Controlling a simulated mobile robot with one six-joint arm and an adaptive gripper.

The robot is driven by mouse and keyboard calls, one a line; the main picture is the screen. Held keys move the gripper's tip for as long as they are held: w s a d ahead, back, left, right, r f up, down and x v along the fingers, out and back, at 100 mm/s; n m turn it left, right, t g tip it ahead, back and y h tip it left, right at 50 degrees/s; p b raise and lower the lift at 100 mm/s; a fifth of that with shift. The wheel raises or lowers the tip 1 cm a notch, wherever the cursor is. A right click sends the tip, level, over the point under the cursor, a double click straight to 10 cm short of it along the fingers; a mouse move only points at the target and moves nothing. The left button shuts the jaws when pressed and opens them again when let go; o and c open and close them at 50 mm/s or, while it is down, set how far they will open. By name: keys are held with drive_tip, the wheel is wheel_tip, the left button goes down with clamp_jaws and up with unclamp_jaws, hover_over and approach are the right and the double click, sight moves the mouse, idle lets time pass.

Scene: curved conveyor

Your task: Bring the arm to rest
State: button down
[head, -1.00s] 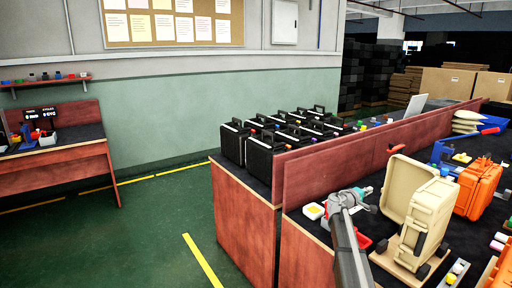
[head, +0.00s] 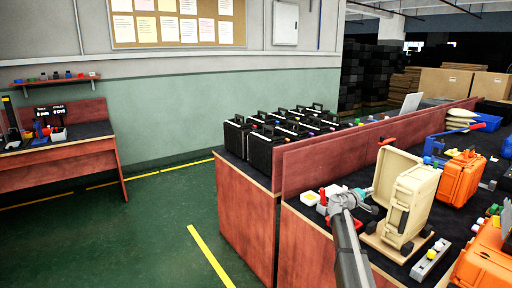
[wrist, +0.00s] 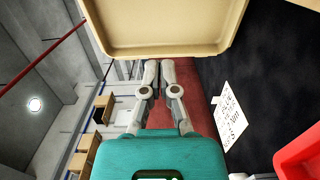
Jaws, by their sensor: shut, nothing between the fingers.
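My gripper (head: 373,208) is over the dark worktop in the head view, left of an open beige case (head: 409,200). In the wrist view its two grey fingers (wrist: 160,66) are together, with nothing between them. The teal gripper body (wrist: 158,155) fills the bottom of that view. The beige case (wrist: 165,48) spans the top of the wrist view, just beyond the fingertips. I cannot tell whether the fingers touch it.
Orange cases (head: 459,178) stand on the worktop to the right. A red wooden divider (head: 340,152) runs behind my gripper, with several black cases (head: 267,150) beyond it. A red bin (wrist: 299,150) shows in the wrist view. Green floor at left is clear.

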drive_tip(key=s+a+f+m+g+y, duration=0.1)
drive_tip(key=s+a+f, duration=0.1)
drive_tip(key=s, duration=0.2)
drive_tip(key=s+a+f+m+g+y, duration=0.1)
drive_tip(key=s+a+f, duration=0.1)
drive_tip(key=s+f, duration=0.1)
drive_tip(key=s+a+f+m+g+y, duration=0.1)
drive_tip(key=s+a+f+m, duration=0.1)
drive_tip(key=s, duration=0.3)
drive_tip(key=shift+s+f+g+y, duration=0.3)
drive_tip(key=shift+f+g+y, duration=0.1)
drive_tip(key=s+a+f+m+g+y, duration=0.15)
drive_tip(key=s+a+f+y, duration=0.25)
drive_tip(key=s+a, duration=0.45)
drive_tip(key=s+a+f+g+y, duration=0.2)
drive_tip(key=s+a+f+y, duration=0.15)
drive_tip(key=s+a, duration=0.45)
drive_tip(key=s+a+f+m+g+y, duration=0.1)
drive_tip(key=s+a+f+g+y, duration=0.15)
drive_tip(key=s+a+y, duration=0.55)
wheel_tip(320, 180, up, 19)
drive_tip(key=s+d+h+p, duration=0.1)
drive_tip(key=h+p, duration=0.2)
drive_tip(key=p, duration=1.6)
drive_tip(key=shift+s+d+f+t+h, duration=0.15)
drive_tip(key=shift+s+f+t+h, duration=0.1)
drive_tip(key=shift+t+h, duration=0.15)
drive_tip(key=shift+n, duration=0.25)
